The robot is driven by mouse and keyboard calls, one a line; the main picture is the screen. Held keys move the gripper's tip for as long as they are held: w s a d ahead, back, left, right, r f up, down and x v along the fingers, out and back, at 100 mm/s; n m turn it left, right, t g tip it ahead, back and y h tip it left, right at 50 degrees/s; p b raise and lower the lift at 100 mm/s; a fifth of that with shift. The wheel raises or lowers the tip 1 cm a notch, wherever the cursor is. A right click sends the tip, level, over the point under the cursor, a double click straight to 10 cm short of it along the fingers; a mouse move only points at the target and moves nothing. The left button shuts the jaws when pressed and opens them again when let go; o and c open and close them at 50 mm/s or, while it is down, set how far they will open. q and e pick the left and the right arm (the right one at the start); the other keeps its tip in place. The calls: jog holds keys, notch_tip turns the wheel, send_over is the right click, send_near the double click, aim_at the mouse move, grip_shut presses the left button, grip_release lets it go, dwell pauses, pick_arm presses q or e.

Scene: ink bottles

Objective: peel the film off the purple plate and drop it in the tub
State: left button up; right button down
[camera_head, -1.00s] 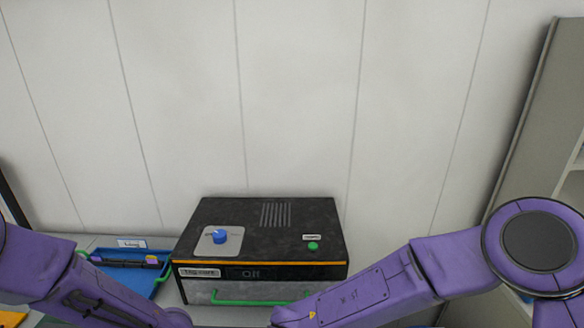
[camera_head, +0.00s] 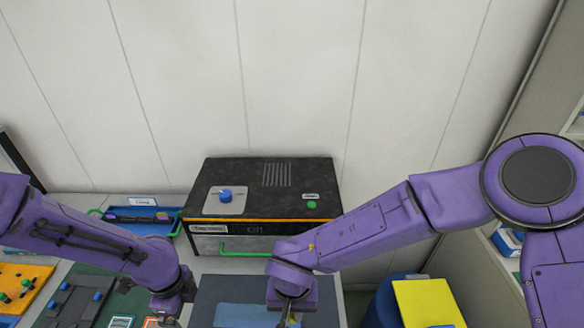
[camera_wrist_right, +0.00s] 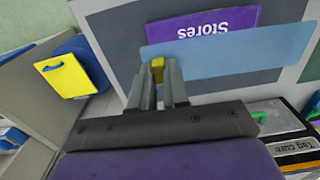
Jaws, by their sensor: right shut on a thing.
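The purple plate (camera_wrist_right: 213,24), marked "Stores", shows upside down at the top of the right wrist view. The pale blue film (camera_wrist_right: 245,54) spans across its near edge and reaches past it on both sides; I cannot tell whether it still touches the plate. My right gripper (camera_wrist_right: 158,82) is shut on the film's yellow tab (camera_wrist_right: 157,68). In the head view the film (camera_head: 243,316) lies left of the right gripper (camera_head: 290,321). A blue rounded container (camera_head: 383,306), seemingly the tub, stands to the right. My left gripper (camera_head: 168,312) is cut off at the bottom edge.
A yellow panel (camera_head: 427,302) is in front of the blue container. A black oven-like box (camera_head: 275,190) with a green handle stands at the back. A blue tray (camera_head: 145,218) and an orange board (camera_head: 24,284) are at left. Shelving (camera_head: 480,270) stands at right.

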notch_tip(320, 180, up, 10)
dwell(1.1)
